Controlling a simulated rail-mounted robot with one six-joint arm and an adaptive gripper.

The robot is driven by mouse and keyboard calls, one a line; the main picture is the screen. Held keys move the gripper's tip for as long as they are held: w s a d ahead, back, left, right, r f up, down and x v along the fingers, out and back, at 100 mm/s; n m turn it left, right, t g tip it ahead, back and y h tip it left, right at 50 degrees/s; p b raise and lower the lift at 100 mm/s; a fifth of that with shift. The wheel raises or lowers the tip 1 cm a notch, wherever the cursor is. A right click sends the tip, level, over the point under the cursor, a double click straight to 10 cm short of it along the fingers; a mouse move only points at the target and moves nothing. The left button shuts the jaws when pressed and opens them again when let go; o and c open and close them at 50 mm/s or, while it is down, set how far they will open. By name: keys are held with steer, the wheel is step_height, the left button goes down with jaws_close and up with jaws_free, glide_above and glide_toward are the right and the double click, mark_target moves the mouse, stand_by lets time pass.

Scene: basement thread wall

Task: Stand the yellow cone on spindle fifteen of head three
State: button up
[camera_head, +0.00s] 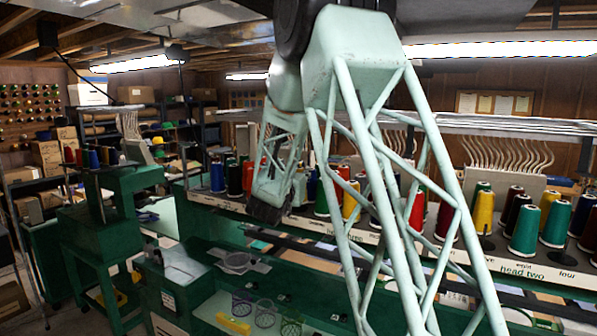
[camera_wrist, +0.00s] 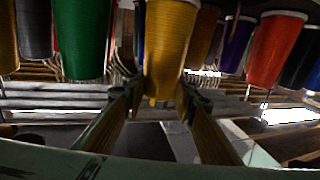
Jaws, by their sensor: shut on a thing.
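A yellow cone (camera_wrist: 170,45) shows large in the wrist view, its narrow end toward my gripper (camera_wrist: 160,98). My gripper is shut on the yellow cone, one finger on each side of its narrow end. The wrist view appears upside down, with cones narrow end down. In the head view, the "head three" label (camera_head: 343,231) is partly behind my arm. I cannot pick out spindle fifteen or the held cone there, and my arm hides part of the row. Whether the held cone rests on anything cannot be told.
In the wrist view, a green cone (camera_wrist: 81,38) and a red cone (camera_wrist: 274,48) flank the held cone. In the head view, a row of coloured cones lines the rail, including another yellow cone (camera_head: 484,212) and a teal cone (camera_head: 525,230). A green machine stand (camera_head: 100,225) is at left.

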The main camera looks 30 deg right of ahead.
steer(key=shift+f+b, duration=0.45)
steer(key=shift+f, duration=0.2)
steer(key=shift+f+b, duration=0.3)
steer(key=shift+b, duration=0.4)
stand_by(0.8)
steer(key=o, duration=1.2)
steer(key=shift+s+a, duration=0.15)
steer(key=v, duration=1.1)
steer(key=shift+s+a, duration=0.15)
steer(key=shift+s, duration=0.15)
